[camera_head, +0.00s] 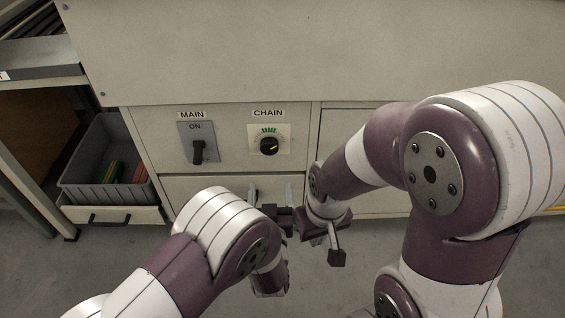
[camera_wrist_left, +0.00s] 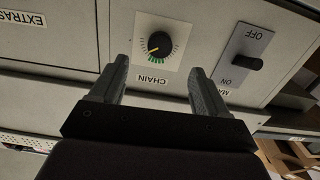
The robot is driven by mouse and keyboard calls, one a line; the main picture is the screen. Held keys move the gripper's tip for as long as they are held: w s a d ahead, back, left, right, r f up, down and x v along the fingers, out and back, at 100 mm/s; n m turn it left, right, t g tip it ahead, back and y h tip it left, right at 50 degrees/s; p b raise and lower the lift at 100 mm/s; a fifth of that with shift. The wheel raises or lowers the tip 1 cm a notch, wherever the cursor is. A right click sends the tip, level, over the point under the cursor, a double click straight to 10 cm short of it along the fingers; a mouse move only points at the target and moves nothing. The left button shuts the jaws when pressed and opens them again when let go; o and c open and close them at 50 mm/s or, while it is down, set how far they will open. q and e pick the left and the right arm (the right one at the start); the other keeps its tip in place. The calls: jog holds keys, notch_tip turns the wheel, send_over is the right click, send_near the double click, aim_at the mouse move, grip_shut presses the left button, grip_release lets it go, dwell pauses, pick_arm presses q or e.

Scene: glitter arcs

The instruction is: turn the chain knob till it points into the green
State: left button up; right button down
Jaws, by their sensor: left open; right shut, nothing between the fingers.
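The chain knob (camera_head: 268,146) is a round black dial on a pale plate under the CHAIN label, with green marks (camera_head: 264,130) above it. In the left wrist view, turned upside down, the knob (camera_wrist_left: 159,43) shows a yellow pointer toward the lower left, with green marks (camera_wrist_left: 156,62) along the lower side. The pointer appears off to one side of the green middle; its exact place is unclear. My left gripper (camera_head: 271,191) is open and empty, below and apart from the knob. In its wrist view, the fingers (camera_wrist_left: 159,72) flank the CHAIN label. My right gripper (camera_head: 335,253) is shut, lower right.
The MAIN switch (camera_head: 197,152) is left of the knob, its black handle down, away from ON. Drawer fronts lie below and right. A grey bin (camera_head: 100,175) with coloured items stands in an open drawer at left. My right arm covers the panel's right side.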

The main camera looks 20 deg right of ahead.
aim_at(270, 151)
pick_arm(q)
jog(key=b+x, duration=0.2)
jog(key=x, duration=0.2)
jog(key=b+x, duration=0.2)
jog(key=x, duration=0.1)
jog(key=b+x, duration=0.1)
jog(key=x, duration=0.3)
jog(key=shift+w+r+b, duration=0.25)
jog(key=shift+w+b, duration=0.1)
jog(key=shift+b, duration=0.05)
jog(key=shift+w+d+r, duration=0.15)
jog(key=shift+w+r, duration=0.1)
jog(key=shift+w, duration=0.35)
jog(key=c, duration=1)
